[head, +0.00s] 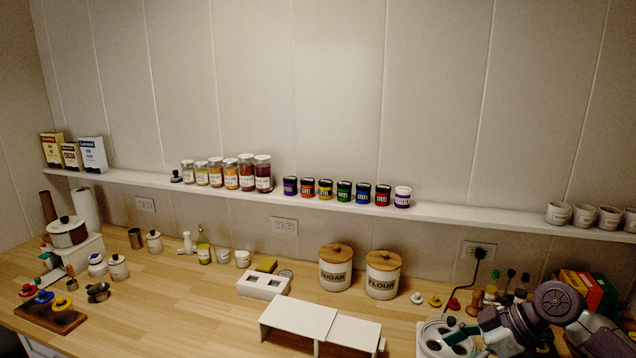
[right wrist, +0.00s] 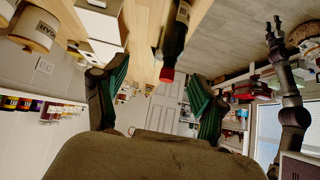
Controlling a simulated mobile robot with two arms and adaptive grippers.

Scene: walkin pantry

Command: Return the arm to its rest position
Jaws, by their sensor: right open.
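My right arm comes in at the lower right of the head view, over the right end of the wooden counter (head: 225,290). In the right wrist view my right gripper (right wrist: 160,95) is open, with its two green-padded fingers wide apart and nothing between them. A dark bottle with a red cap (right wrist: 176,42) shows beyond the fingers, apart from them. Another dark arm of mine stands at the right of that view, its gripper (right wrist: 274,35) small and raised. My left gripper is outside the head view.
A white shelf (head: 330,204) with jars and tins runs along the wall. Flour (head: 382,276) and sugar (head: 335,268) canisters and a white riser (head: 298,316) stand left of my right arm. A red and green box (head: 582,290) is close behind it.

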